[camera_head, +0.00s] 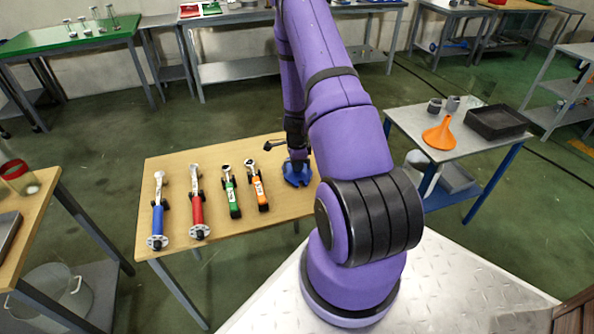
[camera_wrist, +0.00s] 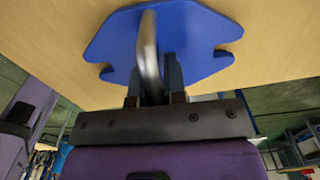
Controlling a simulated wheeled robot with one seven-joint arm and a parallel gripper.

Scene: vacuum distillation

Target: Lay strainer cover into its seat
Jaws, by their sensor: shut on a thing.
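A blue flat plate with notched edges and a grey bar handle (camera_wrist: 150,45), which looks like the strainer cover (camera_wrist: 195,45), is in my gripper (camera_wrist: 153,85). The dark fingers are closed around the handle. In the head view, the blue plate (camera_head: 297,180) shows below my gripper (camera_head: 297,160), at the right part of the wooden table. It appears flat and close to the tabletop; I cannot tell whether it touches. My arm hides the area to its right. I cannot make out a seat for the cover in either view.
Several coloured tools, blue (camera_head: 158,215), red (camera_head: 197,205), green (camera_head: 231,195) and orange (camera_head: 258,190), lie left on the wooden table (camera_head: 175,167). A right-hand table holds an orange funnel (camera_head: 438,136) and a black tray (camera_head: 496,122). The table's front middle is clear.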

